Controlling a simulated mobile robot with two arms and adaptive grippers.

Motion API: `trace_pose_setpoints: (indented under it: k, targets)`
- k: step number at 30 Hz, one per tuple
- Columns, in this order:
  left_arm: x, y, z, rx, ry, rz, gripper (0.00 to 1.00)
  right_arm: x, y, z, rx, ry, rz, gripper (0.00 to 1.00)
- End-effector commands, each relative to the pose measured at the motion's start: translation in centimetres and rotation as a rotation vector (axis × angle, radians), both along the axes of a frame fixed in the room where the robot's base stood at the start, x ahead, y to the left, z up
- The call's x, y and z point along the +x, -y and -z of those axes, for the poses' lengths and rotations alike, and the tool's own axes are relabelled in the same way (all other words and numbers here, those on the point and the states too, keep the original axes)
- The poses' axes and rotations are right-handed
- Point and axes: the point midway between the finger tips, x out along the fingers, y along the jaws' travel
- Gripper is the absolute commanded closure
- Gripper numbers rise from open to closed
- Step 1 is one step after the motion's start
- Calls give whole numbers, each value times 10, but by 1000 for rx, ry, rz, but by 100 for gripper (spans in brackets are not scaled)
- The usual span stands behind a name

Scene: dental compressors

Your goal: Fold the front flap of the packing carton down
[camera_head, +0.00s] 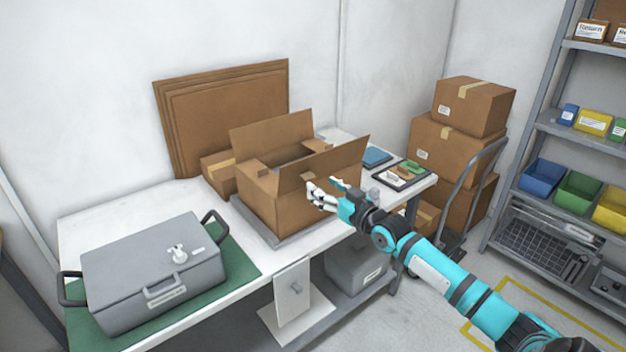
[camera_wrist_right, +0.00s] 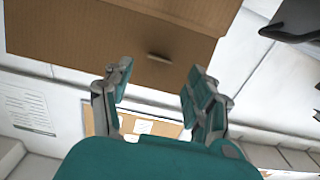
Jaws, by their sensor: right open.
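The brown packing carton (camera_head: 258,205) stands open on a grey mat on the white table. Its front flap (camera_head: 325,160) stands up, tilted, along the near edge. Its back flap (camera_head: 272,137) also stands up. My right gripper (camera_head: 320,187) is open and empty, just in front of the carton's near side below the front flap. In the right wrist view, a brown cardboard panel (camera_wrist_right: 95,35) with a small slot lies beyond the open fingers (camera_wrist_right: 158,75). I cannot tell whether the fingers touch it. My left gripper is not in view.
A grey case (camera_head: 150,275) sits on a green mat at the table's left. Flat cardboard sheets (camera_head: 225,110) lean on the wall behind. A tray (camera_head: 402,175) with small items lies right of the carton. Stacked boxes (camera_head: 450,150) on a cart and a shelf rack (camera_head: 545,130) stand farther right.

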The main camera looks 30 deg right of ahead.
Motion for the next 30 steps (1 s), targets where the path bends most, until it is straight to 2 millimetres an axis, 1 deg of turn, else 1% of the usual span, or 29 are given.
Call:
trace_pose_setpoints:
  k: [1, 3, 9, 15, 23, 30]
  targets:
    - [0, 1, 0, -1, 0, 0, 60, 9, 0, -1, 0, 2, 1, 42]
    - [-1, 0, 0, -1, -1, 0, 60, 20, -1, -2, 1, 2, 1, 42]
    - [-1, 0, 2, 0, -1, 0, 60, 43, -3, 0, 1, 1, 0, 42]
    - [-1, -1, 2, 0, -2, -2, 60, 51, -4, 0, -1, 0, 1, 42]
    - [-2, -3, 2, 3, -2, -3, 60, 52, -4, 0, 0, -1, 1, 42]
    - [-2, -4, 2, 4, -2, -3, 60, 51, -4, 0, 0, 0, 0, 74]
